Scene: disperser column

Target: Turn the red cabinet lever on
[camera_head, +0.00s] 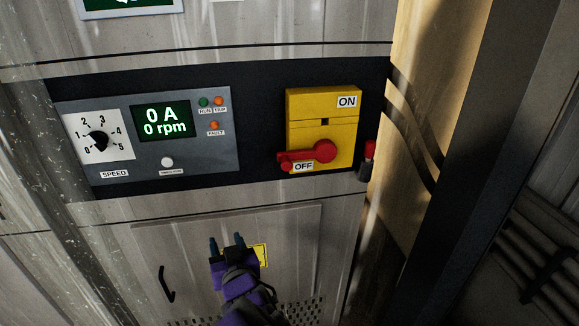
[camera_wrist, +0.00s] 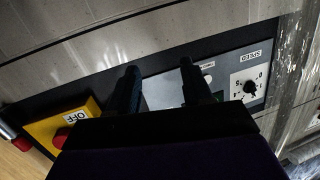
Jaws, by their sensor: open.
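The red lever (camera_head: 307,153) is on a yellow switch plate (camera_head: 325,107) on the cabinet's dark panel. Its handle points left, close to the OFF label; the ON label is at the plate's top right. My gripper (camera_head: 226,241) is open and empty, below and left of the lever, in front of the lower cabinet door. In the wrist view my two fingers (camera_wrist: 160,80) are apart, with the yellow plate (camera_wrist: 45,128) at the lower left. There, part of the red lever (camera_wrist: 61,137) shows beside the OFF label; the rest is hidden by my gripper.
A grey control panel (camera_head: 215,150) left of the switch has a speed knob (camera_head: 98,141), a display reading 0 A and 0 rpm, and small lamps. A red-and-black part (camera_head: 368,160) sticks out right of the plate. A black door handle (camera_head: 166,284) is at lower left.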

